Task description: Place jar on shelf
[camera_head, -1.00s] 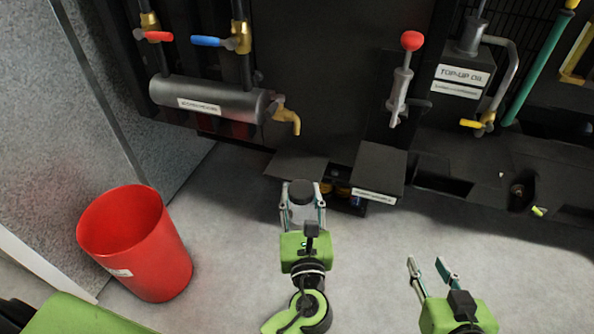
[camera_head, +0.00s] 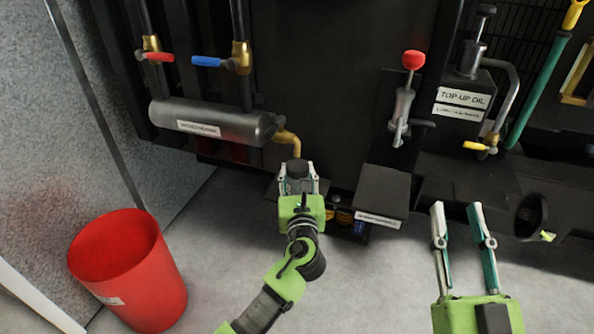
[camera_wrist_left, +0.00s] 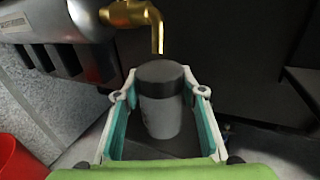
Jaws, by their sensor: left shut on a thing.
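The jar is a clear greyish jar with a dark lid (camera_head: 297,169). It stands upright between the fingers of my left gripper (camera_head: 298,182), which is shut on it. In the left wrist view the jar (camera_wrist_left: 160,112) shows with my left gripper (camera_wrist_left: 161,118) on both sides of it. A small dark shelf (camera_head: 272,188) lies low on the machine, behind and beside the jar; whether the jar touches it I cannot tell. The brass spout (camera_wrist_left: 157,30) is just beyond the lid. My right gripper (camera_head: 464,240) is open and empty at the lower right.
A grey cylinder (camera_head: 212,123) with red and blue valve handles is above the shelf. A dark box ledge (camera_head: 382,193) juts out to the right, below a red-knobbed lever (camera_head: 413,60). A red bin (camera_head: 128,270) stands on the floor at left. Floor between is clear.

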